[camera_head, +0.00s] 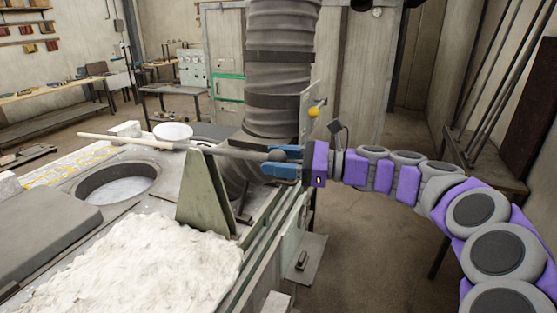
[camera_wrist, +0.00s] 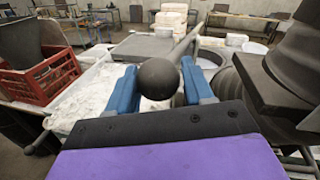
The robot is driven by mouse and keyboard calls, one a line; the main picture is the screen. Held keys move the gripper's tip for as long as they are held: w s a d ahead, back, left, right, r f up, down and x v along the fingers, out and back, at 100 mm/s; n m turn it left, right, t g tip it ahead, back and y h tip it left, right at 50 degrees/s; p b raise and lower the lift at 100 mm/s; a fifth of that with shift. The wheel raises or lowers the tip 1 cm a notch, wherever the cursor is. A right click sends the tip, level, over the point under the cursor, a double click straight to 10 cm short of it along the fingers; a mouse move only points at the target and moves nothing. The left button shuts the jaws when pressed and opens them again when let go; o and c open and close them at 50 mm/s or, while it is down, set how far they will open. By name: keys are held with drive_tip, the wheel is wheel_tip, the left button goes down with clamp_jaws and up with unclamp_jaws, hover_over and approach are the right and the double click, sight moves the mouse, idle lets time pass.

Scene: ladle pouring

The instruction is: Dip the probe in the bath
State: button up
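The probe is a long rod with a dark shaft (camera_head: 232,153), a pale far section (camera_head: 130,141) and a dark ball at its near end (camera_wrist: 158,79). My gripper (camera_head: 281,161) has its blue fingers on both sides of the ball. In the wrist view the fingers (camera_wrist: 160,88) appear to touch it on both sides. The rod runs level to the left, past the top of an upright green-grey plate (camera_head: 203,195). The bath is a round opening with a pale grey surface (camera_head: 118,188), in front of and below the probe's pale section.
A white bowl (camera_head: 173,131) stands behind the rod. A thick ribbed column (camera_head: 280,60) rises close behind my gripper. A grey slab (camera_head: 40,238) and a heap of white material (camera_head: 135,270) lie in front of the bath. A red crate (camera_wrist: 40,82) shows in the wrist view.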

clamp_jaws()
drive_tip(key=r+p, duration=0.1)
drive_tip(key=p, duration=0.1)
drive_tip(key=r+h+p, duration=0.1)
drive_tip(key=p, duration=0.2)
drive_tip(key=r+p, duration=0.1)
drive_tip(key=p, duration=0.1)
drive_tip(key=shift+w+a+r, duration=0.1)
drive_tip(key=shift+a+r, duration=0.15)
drive_tip(key=r+p, duration=0.1)
drive_tip(key=p, duration=0.2)
drive_tip(key=a+r+h+p, duration=0.1)
drive_tip(key=p, duration=0.2)
drive_tip(key=r+m+h+p, duration=0.1)
drive_tip(key=r+p, duration=0.1)
drive_tip(key=p, duration=0.1)
drive_tip(key=shift+w+a+g+p, duration=0.15)
drive_tip(key=shift+w+g+p, duration=0.2)
drive_tip(key=shift+g, duration=0.05)
drive_tip(key=p, duration=0.1)
drive_tip(key=r+p, duration=0.1)
drive_tip(key=p, duration=0.1)
drive_tip(key=shift+w+a+r+h, duration=0.15)
drive_tip(key=shift+a+r+h, duration=0.15)
drive_tip(key=shift+a+h, duration=0.1)
drive_tip(key=shift+w+a+r+p, duration=0.25)
drive_tip(key=shift+a+r+p, duration=0.3)
drive_tip(key=shift+p, duration=0.55)
drive_tip(key=shift+d+r, duration=0.1)
